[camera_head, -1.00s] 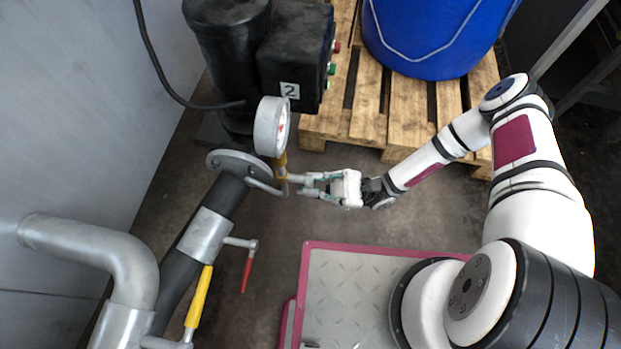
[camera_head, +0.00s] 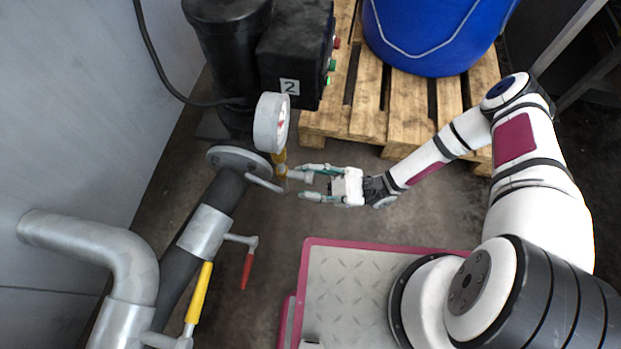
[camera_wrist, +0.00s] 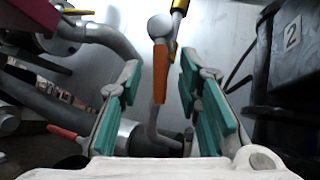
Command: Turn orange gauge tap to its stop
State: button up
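The orange gauge tap (camera_wrist: 160,73) shows in the wrist view as a flat orange lever below a pale round hub (camera_wrist: 160,27). It points down the picture, roughly in line with the fingers. My gripper (camera_wrist: 159,82) is open, with a teal-padded finger on each side of the lever and a visible gap to both. In the head view my gripper (camera_head: 302,183) is beside the brass stem (camera_head: 279,160) under the round gauge (camera_head: 270,122). The orange lever is not clearly visible there.
A bent grey rod (camera_head: 264,184) and the pipe flange (camera_head: 238,160) are close left of my gripper. A black motor unit (camera_head: 290,62) stands behind. Red (camera_head: 247,270) and yellow (camera_head: 199,292) handles sit lower on the pipe. The floor below my gripper is clear.

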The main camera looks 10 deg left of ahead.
jog(key=v, duration=1.1)
jog(key=shift+d+f+t, duration=0.25)
jog(key=shift+t, duration=0.05)
